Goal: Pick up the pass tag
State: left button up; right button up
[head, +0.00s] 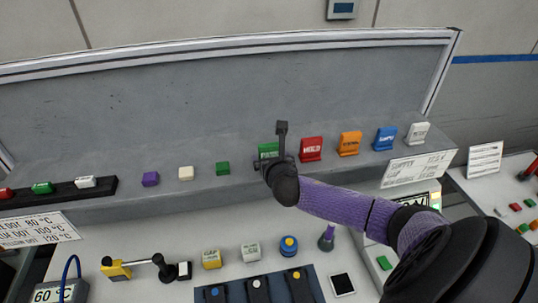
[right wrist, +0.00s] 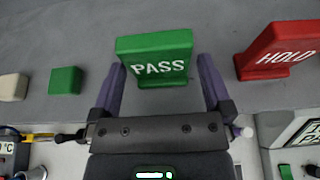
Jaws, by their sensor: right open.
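The green pass tag (right wrist: 157,62) stands upright on the grey shelf, its white PASS lettering facing me in the right wrist view. In the head view the pass tag (head: 268,150) shows only partly, behind my right gripper. My right gripper (right wrist: 160,88) is open, with one finger on each side of the tag's lower part. In the head view my right gripper (head: 277,160) is at the shelf in front of the tag. I cannot tell whether the fingers touch it. My left gripper is not in view.
The red HOLD tag (head: 311,149) stands close to the right, then orange (head: 349,143), blue (head: 384,138) and white (head: 418,133) tags. A green block (head: 222,168) sits to the left. Below is a white worktop (head: 130,240) with stamps and small tools.

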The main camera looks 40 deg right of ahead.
jog(key=shift+x, duration=1.1)
jog(key=c, duration=1)
